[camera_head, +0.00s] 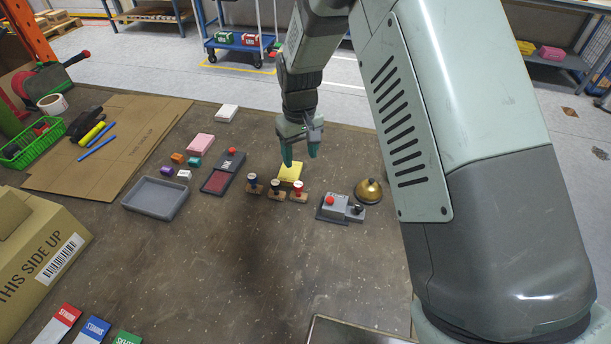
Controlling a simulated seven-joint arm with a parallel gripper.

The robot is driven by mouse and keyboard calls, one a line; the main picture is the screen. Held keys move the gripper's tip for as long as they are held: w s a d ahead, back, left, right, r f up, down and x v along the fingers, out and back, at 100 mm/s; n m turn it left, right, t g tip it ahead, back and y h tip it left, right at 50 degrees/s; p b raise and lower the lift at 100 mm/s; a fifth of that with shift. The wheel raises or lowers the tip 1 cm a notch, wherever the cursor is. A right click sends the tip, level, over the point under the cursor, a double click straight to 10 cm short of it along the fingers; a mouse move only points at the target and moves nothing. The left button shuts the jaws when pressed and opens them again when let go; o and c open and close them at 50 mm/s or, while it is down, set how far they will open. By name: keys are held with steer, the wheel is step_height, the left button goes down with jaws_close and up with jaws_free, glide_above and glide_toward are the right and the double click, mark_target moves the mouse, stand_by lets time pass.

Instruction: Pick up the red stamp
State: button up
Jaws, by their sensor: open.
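Three small stamps with wooden bases stand in a row near the middle of the table. The right one has a red handle with a pale top, and I take it as the red stamp (298,188). The left stamp (253,184) and the middle stamp (276,188) have dark handles. My gripper (300,157) points down, open and empty, its fingers apart. In the picture it is above and behind the stamps, over the yellow pad (291,172). I cannot tell its exact height.
A red ink pad (217,181) lies left of the stamps; a grey device (337,207) with a red knob and a brass bell (369,191) are right. A grey tray (156,198), small blocks and cardboard (110,140) are further left. The table in front of the stamps is clear.

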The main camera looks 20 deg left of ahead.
glide_above(298, 184)
step_height(298, 184, down, 6)
steer(key=shift+w+f, duration=0.1)
steer(key=shift+f, duration=2.95)
jaws_close()
